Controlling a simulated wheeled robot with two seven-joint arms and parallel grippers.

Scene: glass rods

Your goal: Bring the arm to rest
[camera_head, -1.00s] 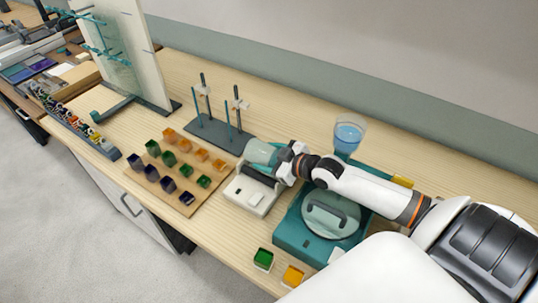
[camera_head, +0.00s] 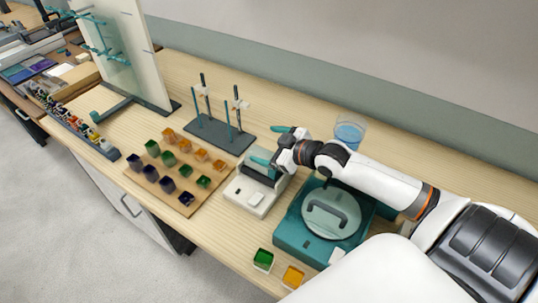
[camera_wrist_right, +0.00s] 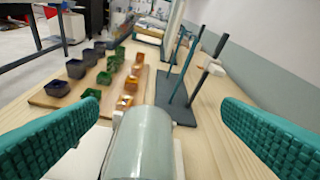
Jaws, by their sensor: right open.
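My right gripper (camera_head: 271,145) is open and empty, its two teal fingers spread above the small white device (camera_head: 246,196) in the head view. In the right wrist view the gripper (camera_wrist_right: 150,130) has its teal fingers wide apart at the left and right edges. A pale grey-green cylinder (camera_wrist_right: 142,140) lies between and below them; it does not appear to touch either finger. My right arm reaches in from the right over the teal machine. My left gripper does not show.
A teal machine with a round lid (camera_head: 331,216) and a glass of blue liquid (camera_head: 350,131) are by my arm. A rod stand (camera_head: 219,134) and a wooden board (camera_head: 190,207) with coloured cups lie left. Green (camera_head: 263,260) and orange (camera_head: 293,276) cups stand near the front edge.

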